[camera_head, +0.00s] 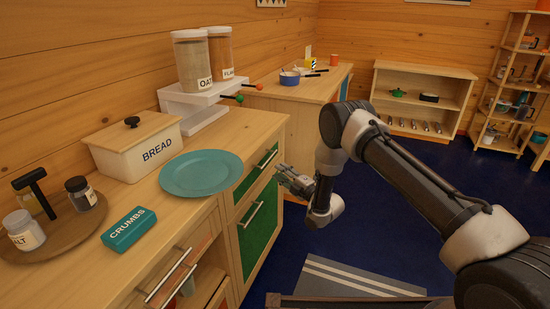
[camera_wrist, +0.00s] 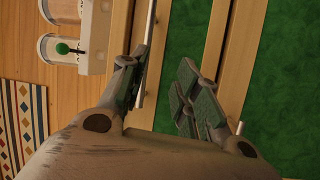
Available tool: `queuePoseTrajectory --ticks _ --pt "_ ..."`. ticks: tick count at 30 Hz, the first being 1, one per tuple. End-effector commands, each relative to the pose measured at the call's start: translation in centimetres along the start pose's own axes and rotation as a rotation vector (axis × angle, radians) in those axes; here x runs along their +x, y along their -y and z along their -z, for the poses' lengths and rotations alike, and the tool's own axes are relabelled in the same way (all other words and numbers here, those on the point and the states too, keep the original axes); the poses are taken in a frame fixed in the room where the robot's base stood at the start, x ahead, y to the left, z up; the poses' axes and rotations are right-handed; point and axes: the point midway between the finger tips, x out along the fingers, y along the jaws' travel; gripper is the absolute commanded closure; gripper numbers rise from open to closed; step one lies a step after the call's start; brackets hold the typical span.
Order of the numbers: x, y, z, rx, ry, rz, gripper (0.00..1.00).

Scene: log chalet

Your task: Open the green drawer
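The green drawer (camera_head: 270,153) is in the counter front, above a green door (camera_head: 258,235). It appears shut. Its metal bar handle (camera_head: 266,160) runs along the front. In the wrist view the green drawer front (camera_wrist: 185,30) lies beyond my fingers, and its handle (camera_wrist: 149,45) runs up the picture beside my left finger, on the inner side. I cannot tell whether they touch. My gripper (camera_head: 285,174) is just in front of the counter; in the wrist view its fingers (camera_wrist: 160,85) are spread apart with nothing clasped between them.
The door's handle (camera_head: 251,214) sits below the drawer, with one end close to my right finger in the wrist view (camera_wrist: 240,128). A teal plate (camera_head: 202,173), bread box (camera_head: 135,147) and crumbs box (camera_head: 129,230) stand on the counter. Blue floor lies right of it.

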Motion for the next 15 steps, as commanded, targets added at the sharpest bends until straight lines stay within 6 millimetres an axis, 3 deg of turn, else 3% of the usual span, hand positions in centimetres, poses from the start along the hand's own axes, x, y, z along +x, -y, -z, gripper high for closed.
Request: queuePoseTrajectory --ticks 3,5,15 --pt "0.0 -1.7 0.4 -0.078 -0.013 -0.07 0.68" --pt "0.3 -1.7 0.4 -0.099 -0.013 -0.071 0.68" --pt "5.5 -2.0 0.5 -0.103 -0.012 -0.069 0.68"
